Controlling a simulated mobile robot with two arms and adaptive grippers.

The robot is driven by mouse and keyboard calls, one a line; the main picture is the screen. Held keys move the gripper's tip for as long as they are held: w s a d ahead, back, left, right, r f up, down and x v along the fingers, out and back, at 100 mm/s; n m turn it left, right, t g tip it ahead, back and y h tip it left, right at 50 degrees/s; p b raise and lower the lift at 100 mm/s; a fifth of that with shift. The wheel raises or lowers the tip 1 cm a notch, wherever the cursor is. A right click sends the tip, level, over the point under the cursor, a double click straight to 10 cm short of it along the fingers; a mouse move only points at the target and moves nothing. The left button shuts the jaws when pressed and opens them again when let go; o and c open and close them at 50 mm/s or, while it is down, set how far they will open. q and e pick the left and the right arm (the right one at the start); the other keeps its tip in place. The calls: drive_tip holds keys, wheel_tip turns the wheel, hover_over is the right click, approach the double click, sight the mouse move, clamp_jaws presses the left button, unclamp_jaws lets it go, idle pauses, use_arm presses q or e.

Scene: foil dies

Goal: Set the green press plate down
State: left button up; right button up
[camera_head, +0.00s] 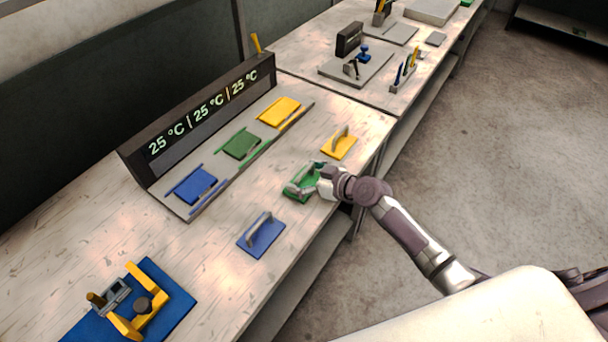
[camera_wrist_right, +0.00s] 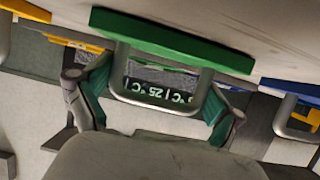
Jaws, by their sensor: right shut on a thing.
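The green press plate (camera_head: 301,184) is at the front edge of the bench, between the blue press plate (camera_head: 261,236) and the yellow press plate (camera_head: 339,145). My right gripper (camera_head: 318,178) is shut on its grey handle. In the right wrist view, the green press plate (camera_wrist_right: 170,40) is at the top, its U-shaped handle between the green-padded fingers of my right gripper (camera_wrist_right: 153,103). I cannot tell whether its underside touches the bench. The gripper partly hides the plate in the head view. My left gripper is not in view.
Blue (camera_head: 193,184), green (camera_head: 241,145) and yellow (camera_head: 281,111) pads lie in front of the temperature display (camera_head: 203,112). A blue board with a yellow fixture (camera_head: 136,315) stands at lower left. Bare bench lies between the pads and plates.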

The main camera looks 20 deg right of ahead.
drive_tip(key=o, duration=1.4)
drive_tip(key=shift+r, duration=0.15)
drive_tip(key=b+v, duration=0.2)
drive_tip(key=v, duration=1)
drive_tip(key=shift+s, duration=0.1)
